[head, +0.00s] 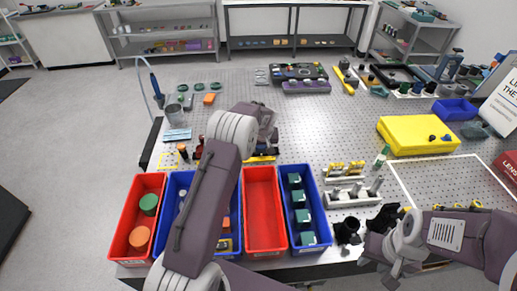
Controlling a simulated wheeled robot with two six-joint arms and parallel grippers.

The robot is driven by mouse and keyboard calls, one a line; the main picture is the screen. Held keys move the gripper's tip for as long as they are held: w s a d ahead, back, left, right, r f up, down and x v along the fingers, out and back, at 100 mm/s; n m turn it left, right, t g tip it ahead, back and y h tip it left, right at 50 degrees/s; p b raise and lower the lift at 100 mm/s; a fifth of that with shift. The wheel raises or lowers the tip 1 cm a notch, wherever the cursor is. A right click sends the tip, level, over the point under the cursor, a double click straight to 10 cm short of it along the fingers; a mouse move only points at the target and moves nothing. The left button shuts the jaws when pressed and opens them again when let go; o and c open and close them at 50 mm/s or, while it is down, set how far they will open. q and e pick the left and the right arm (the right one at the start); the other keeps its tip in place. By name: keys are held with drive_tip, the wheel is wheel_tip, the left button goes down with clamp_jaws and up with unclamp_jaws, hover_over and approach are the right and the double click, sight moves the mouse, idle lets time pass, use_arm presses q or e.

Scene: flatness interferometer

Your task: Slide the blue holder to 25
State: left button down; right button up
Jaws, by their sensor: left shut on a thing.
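My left gripper (266,138) is over the near left part of the perforated table, beyond the bins. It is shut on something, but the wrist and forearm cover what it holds. A short yellow strip (262,159) shows just below the gripper. I cannot make out a blue holder or a 25 mark there. My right gripper (385,262) is low at the right, near the table's front edge, by some black parts. I cannot tell whether its fingers are apart.
Red and blue bins line the front edge, including an empty red bin (264,210) and a blue bin with teal blocks (304,236). A grey rack (352,197) stands right of them. A yellow case (418,135) lies at the right. The table's middle (310,122) is clear.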

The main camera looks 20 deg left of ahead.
use_arm(q)
drive_tip(key=shift+a+r, duration=0.15)
drive_tip(key=shift+a, duration=0.2)
drive_tip(key=c, duration=0.8)
unclamp_jaws()
drive_tip(key=shift+o, duration=0.2)
drive_tip(key=shift+d, duration=0.25)
use_arm(e)
drive_tip(key=shift+a, duration=0.1)
drive_tip(key=shift+a, duration=0.1)
use_arm(q)
drive_tip(key=b+v, duration=0.1)
drive_tip(key=v, duration=0.8)
drive_tip(key=shift+b, duration=0.3)
use_arm(e)
drive_tip(key=shift+f, duration=0.75)
